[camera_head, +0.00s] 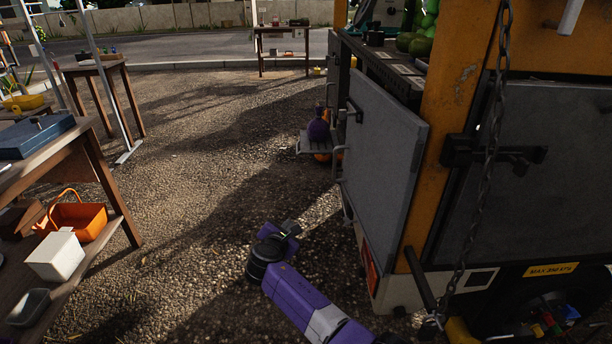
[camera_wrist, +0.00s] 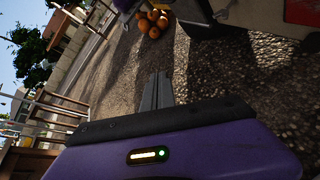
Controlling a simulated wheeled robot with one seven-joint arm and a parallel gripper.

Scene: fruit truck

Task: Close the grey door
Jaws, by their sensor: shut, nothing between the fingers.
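A flat grey door (camera_head: 385,150) is on the orange truck in the head view, with a black handle (camera_head: 355,111) near its upper left. The door stands out at an angle beside the orange post, and dark space shows behind its top edge. My gripper is at the end of my purple arm, low and left of the door, apart from it. In the wrist view my gripper (camera_wrist: 157,91) has its fingers together and empty, pointing over the gravel. The fingertips are hard to make out in the head view.
A second grey panel (camera_head: 550,185) is on the truck's right side, with a chain (camera_head: 489,150) hanging before it. A wooden table (camera_head: 118,195) stands at left. Gravel between is clear. Oranges (camera_wrist: 152,24) lie ahead.

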